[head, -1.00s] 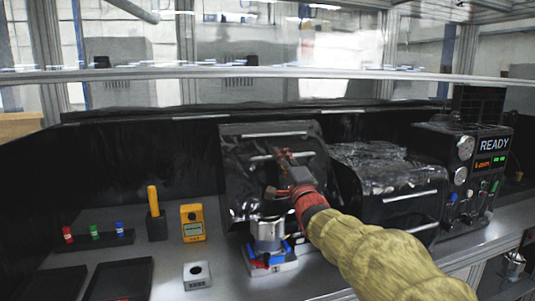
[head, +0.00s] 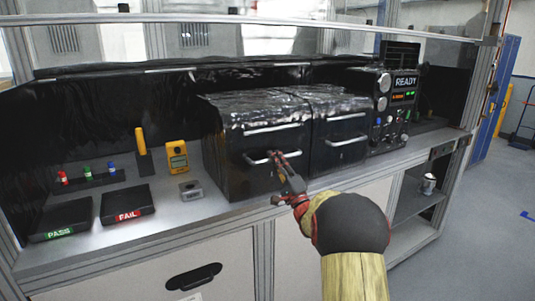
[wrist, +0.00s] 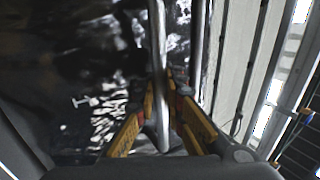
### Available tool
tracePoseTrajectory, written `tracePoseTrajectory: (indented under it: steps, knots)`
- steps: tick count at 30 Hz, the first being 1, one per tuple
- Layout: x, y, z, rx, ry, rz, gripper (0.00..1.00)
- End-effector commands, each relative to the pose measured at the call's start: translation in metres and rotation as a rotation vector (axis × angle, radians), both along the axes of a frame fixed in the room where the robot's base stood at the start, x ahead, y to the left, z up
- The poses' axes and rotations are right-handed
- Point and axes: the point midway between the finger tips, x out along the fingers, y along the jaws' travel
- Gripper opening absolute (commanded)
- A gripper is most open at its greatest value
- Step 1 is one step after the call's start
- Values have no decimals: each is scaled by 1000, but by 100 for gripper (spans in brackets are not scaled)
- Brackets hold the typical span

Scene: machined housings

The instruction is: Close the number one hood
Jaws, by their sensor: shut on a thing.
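Two black film-covered hoods stand side by side on the bench. The left hood (head: 235,140) is down, its front panel reaching the bench top; the right hood (head: 345,125) is also down. No number is readable on either. My gripper (head: 276,157) is at the lower handle (head: 252,160) of the left hood. In the wrist view, the fingers (wrist: 160,90) are shut on a metal handle bar (wrist: 158,40) that passes between them. Whatever is under the left hood is hidden.
A control panel (head: 393,100) reading READY stands right of the hoods. PASS (head: 62,215) and FAIL (head: 128,198) trays, a yellow meter (head: 177,156) and a small grey block (head: 190,190) lie left. The bench's front strip (head: 215,215) is clear.

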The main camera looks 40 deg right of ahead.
Motion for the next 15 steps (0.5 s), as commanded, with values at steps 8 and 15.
tracePoseTrajectory:
  steps: [8,15]
  knots:
    - [-3,-5,-13,-7,-34,0,0]
    - [-2,-5,-18,-2,-28,0,0]
